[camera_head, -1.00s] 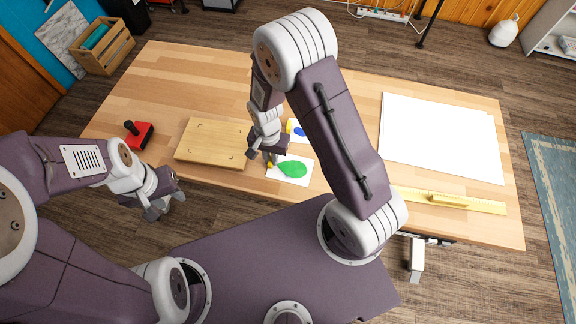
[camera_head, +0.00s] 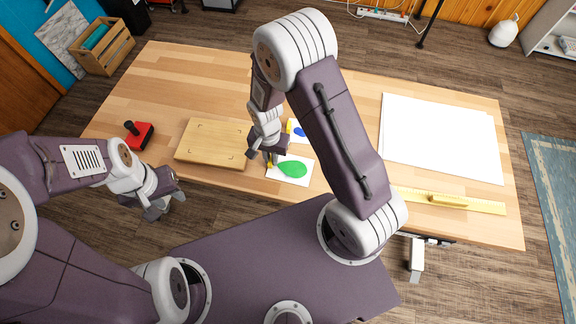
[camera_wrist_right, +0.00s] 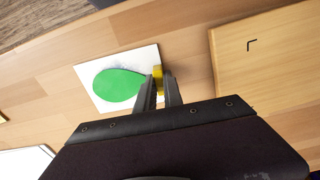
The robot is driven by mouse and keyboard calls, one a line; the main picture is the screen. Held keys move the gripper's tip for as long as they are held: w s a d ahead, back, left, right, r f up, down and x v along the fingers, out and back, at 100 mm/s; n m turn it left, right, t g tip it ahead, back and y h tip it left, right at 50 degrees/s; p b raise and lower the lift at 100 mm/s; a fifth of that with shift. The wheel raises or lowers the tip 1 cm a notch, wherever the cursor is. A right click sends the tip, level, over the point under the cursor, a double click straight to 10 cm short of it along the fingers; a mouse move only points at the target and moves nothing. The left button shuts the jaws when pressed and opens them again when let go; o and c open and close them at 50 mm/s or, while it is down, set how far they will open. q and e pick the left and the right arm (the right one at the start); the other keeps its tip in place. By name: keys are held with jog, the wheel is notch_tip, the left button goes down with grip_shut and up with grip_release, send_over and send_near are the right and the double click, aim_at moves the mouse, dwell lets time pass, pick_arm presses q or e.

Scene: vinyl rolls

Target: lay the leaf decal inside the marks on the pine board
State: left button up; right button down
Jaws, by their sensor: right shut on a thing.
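The green leaf decal (camera_head: 291,169) is on a white backing sheet (camera_head: 304,178) near the table's front edge. It also shows in the right wrist view (camera_wrist_right: 117,90), its narrow end toward my fingers. My right gripper (camera_head: 270,160) is shut at that narrow end, on what looks like a yellow tab (camera_wrist_right: 159,77) of the decal. Whether the leaf is partly lifted is hard to tell. The pine board (camera_head: 212,143) lies just left of the sheet, with thin dark corner marks; one mark (camera_wrist_right: 252,44) shows in the wrist view. My left gripper (camera_head: 163,207) is open and empty, off the front edge.
A red block with a black knob (camera_head: 138,135) stands left of the board. A blue-and-yellow piece (camera_head: 297,129) lies behind the leaf sheet. Large white sheets (camera_head: 440,135) and a yellow ruler (camera_head: 470,204) are at the right. The table's back left is clear.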

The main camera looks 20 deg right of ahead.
jog(key=shift+r+p, duration=3.05)
jog(key=shift+r, duration=0.45)
jog(key=shift+w, duration=0.1)
